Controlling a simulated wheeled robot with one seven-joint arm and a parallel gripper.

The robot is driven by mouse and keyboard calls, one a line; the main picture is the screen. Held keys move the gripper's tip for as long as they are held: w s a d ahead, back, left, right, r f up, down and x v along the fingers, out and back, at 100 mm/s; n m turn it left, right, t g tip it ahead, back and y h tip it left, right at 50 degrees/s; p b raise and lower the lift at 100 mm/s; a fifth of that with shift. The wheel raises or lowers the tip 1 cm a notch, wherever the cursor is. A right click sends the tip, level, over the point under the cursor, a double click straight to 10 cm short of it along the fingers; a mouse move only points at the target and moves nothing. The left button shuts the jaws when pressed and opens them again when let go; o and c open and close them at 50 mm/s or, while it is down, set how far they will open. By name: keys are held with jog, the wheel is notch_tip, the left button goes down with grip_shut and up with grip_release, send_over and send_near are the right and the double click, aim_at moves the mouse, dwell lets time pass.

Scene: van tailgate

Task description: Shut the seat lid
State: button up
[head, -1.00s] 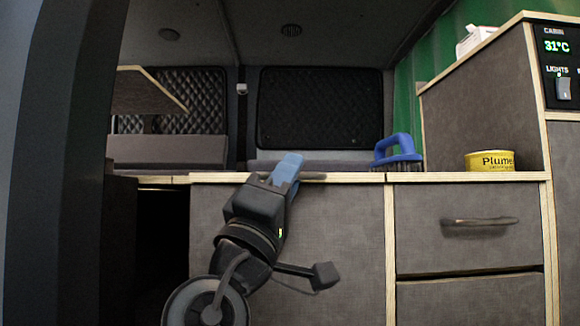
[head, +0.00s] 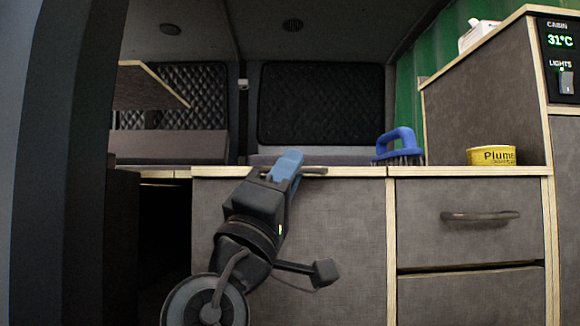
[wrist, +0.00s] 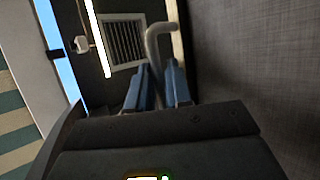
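The lid top with its pale wood edge (head: 350,171) lies about level with the counter to its right in the head view. I see no clear gap under it. A grey bar handle (head: 316,169) sits at this edge, and it also shows as a curved bar in the wrist view (wrist: 158,35). My gripper (head: 288,160) reaches up to the edge from below. In the wrist view its blue fingers (wrist: 160,85) stand close on both sides of the handle bar and appear shut on it. The exact contact is partly hidden.
A blue brush (head: 399,145) and a yellow tin (head: 491,156) stand on the counter to the right. A drawer (head: 455,222) is below them. A raised board (head: 145,85) hangs or stands at the back left. A dark opening lies left of the grey front panel.

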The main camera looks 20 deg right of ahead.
jog(key=v, duration=0.7)
jog(key=shift+s+a+f+p, duration=0.2)
jog(key=shift+a+p, duration=0.05)
jog(key=shift+p, duration=0.2)
